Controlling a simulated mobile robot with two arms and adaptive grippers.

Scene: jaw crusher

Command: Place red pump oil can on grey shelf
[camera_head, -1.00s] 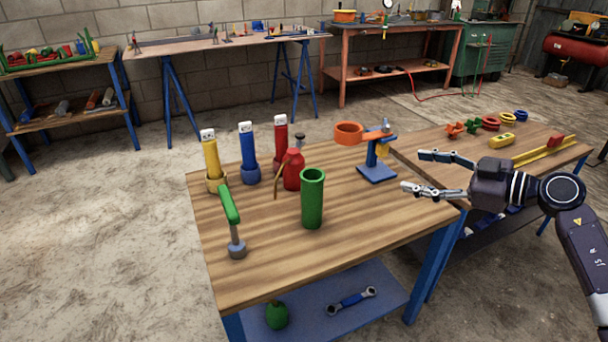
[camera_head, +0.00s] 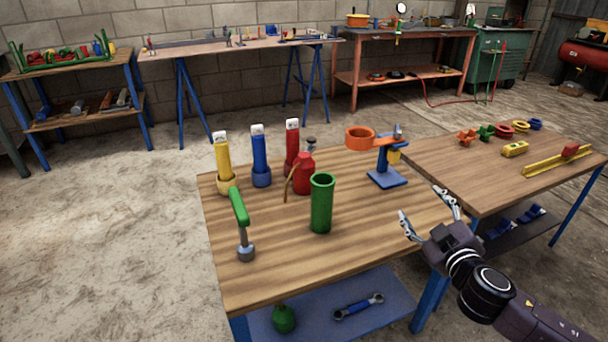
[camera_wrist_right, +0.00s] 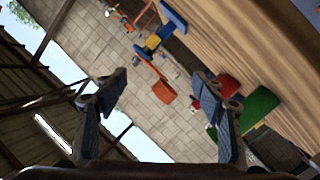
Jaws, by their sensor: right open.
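The red pump oil can (camera_head: 304,178) stands upright on the wooden table, behind the green open cylinder (camera_head: 321,205) and in front of a red tube. A thin brownish spout or lever leans at its left side. My right gripper (camera_head: 421,203) is open and empty, over the right edge of this table, well to the right of the can. In the right wrist view the open fingers (camera_wrist_right: 160,80) have nothing between them up close; a red shape and a green shape show beyond the right finger. A blue-grey lower shelf (camera_head: 312,322) lies under the table. My left gripper is not in view.
A blue stand with an orange ring (camera_head: 360,138) stands between the can and my gripper. Yellow (camera_head: 222,160) and blue (camera_head: 260,155) tubes and a green-handled tool (camera_head: 241,220) stand left. The lower shelf holds a green object (camera_head: 284,319) and a wrench (camera_head: 358,307). The table's front right is clear.

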